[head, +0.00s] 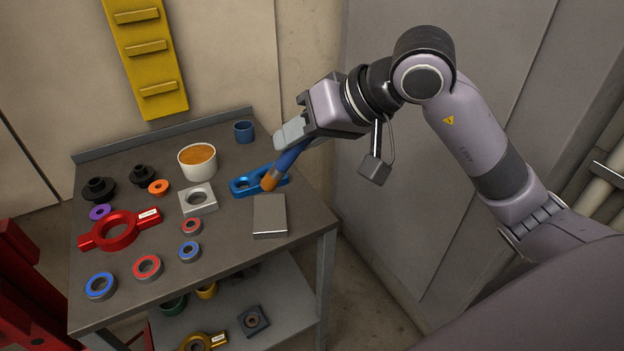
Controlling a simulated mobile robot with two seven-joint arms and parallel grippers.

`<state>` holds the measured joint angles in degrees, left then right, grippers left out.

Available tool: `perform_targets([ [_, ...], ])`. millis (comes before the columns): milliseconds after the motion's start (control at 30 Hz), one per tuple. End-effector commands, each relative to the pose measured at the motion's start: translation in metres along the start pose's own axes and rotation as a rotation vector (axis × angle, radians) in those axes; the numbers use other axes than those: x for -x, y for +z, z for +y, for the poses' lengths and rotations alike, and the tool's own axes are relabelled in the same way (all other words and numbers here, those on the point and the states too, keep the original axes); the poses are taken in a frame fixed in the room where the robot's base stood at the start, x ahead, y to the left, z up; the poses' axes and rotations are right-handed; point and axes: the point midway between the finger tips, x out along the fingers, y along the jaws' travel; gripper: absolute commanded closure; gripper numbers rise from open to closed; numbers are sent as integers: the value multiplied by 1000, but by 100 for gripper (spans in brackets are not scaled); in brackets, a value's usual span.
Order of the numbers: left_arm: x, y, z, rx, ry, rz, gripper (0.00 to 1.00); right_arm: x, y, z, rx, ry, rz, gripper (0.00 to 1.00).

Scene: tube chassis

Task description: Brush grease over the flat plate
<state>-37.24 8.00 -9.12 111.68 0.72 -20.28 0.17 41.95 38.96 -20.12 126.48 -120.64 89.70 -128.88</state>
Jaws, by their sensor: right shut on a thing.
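The flat plate (270,215) is a grey rectangular block lying near the right edge of the table. My right gripper (290,136) is shut on a brush (283,165) with a blue handle and an orange tip. The brush slants down to the left, its tip just above or beyond the plate's far edge, in front of a blue bracket. I cannot tell whether the tip touches anything. A white tub (197,162) with orange-brown grease stands open further back on the table. My left gripper is not in view.
The blue bracket (246,184) lies behind the plate. A light square block with a hole (198,200), a red two-armed ring (120,230) and several small rings and black parts lie to the left. A blue cup (244,131) stands at the back. The front right tabletop is clear.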

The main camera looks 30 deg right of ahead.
Motion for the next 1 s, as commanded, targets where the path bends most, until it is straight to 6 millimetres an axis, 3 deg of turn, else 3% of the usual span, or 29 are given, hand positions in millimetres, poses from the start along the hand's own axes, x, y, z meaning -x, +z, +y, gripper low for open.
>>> perform_targets([
  [167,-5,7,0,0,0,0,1,4,-4,-4,-14,-19,28,100],
  [533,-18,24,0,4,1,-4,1,-21,18,13,-15,-18,27,100],
  [1000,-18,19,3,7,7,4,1,-26,22,16,-14,-18,28,100],
])
